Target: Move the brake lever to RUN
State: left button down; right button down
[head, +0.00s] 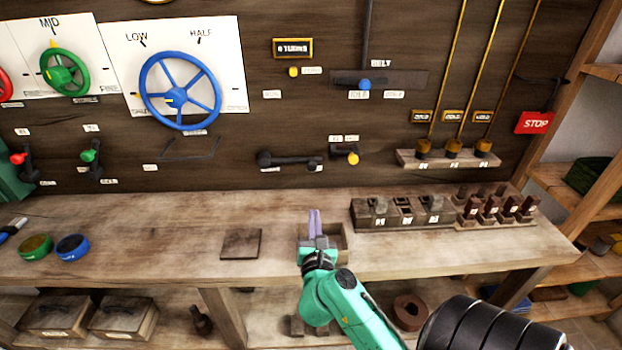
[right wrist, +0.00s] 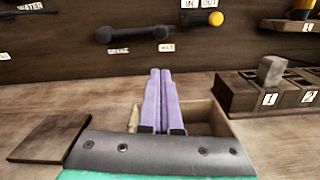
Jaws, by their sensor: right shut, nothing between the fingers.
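The brake lever (head: 290,159) is a black bar lying level on the dark wall panel, with a rounded knob at its left end. It also shows in the right wrist view (right wrist: 132,34), with a small label below that seems to read BRAKE and another label at its right end that I cannot read. My right gripper (head: 314,215) has pale purple fingers, shut and empty, pointing up toward the panel. It is below the lever and apart from it, over the bench; its fingers also show in the right wrist view (right wrist: 160,90). My left gripper is out of view.
A small open wooden box (head: 342,243) sits at my right gripper. A flat dark plate (head: 241,244) lies to its left. A yellow-knobbed lever (head: 352,158) is right of the brake lever. Numbered blocks (head: 400,215) stand on the bench at right. A blue handwheel (head: 180,90) is upper left.

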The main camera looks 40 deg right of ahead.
jog(key=p+x, duration=0.1)
jog(key=x, duration=1.4)
jog(key=shift+p, duration=0.35)
jog(key=shift+d, duration=0.15)
